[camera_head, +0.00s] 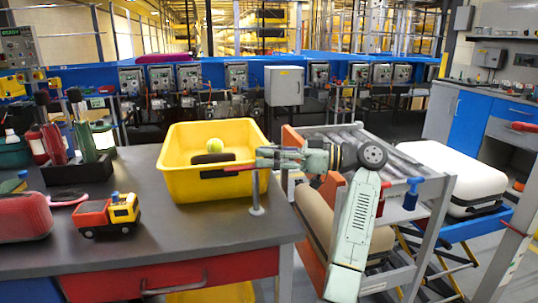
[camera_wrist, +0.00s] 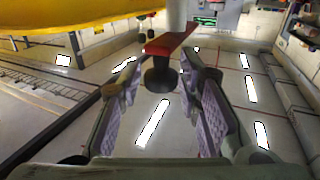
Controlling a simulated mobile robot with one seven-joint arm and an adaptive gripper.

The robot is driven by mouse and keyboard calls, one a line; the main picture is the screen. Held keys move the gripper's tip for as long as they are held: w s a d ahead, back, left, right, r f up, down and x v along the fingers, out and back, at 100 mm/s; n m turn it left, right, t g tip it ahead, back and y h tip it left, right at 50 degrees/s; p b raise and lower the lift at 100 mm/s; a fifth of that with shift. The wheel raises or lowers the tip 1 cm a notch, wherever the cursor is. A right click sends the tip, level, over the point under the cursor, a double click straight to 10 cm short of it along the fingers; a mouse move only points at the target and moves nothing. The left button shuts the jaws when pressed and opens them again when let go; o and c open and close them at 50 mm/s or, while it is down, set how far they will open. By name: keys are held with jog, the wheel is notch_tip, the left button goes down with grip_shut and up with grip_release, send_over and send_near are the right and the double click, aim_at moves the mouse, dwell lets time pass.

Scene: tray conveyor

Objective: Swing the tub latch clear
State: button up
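The yellow tub (camera_head: 178,183) stands on the grey table, with a tennis ball (camera_head: 214,145) and a dark oblong thing (camera_head: 212,158) inside. The latch (camera_head: 238,168) is a thin red bar across the tub's front right side, by a grey post (camera_head: 256,192) at the table edge. My gripper (camera_head: 264,158) is at the latch's right end, over the tub's right corner. In the wrist view the red latch (camera_wrist: 172,38) has a dark knob (camera_wrist: 160,76) below it. The knob shows between my fingers (camera_wrist: 160,68), with gaps on both sides. My gripper is open; contact cannot be told.
A toy truck (camera_head: 108,214), a red case (camera_head: 24,217) and a rack of bottles (camera_head: 78,172) are on the table's left. A roller conveyor (camera_head: 340,135) and a white case (camera_head: 455,172) are on the right. The table front is clear.

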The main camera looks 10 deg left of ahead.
jog(key=shift+o, duration=0.7)
jog(key=shift+d, duration=0.1)
jog(key=d, duration=1.1)
jog(key=shift+s+d, duration=0.2)
jog(key=shift+d, duration=0.2)
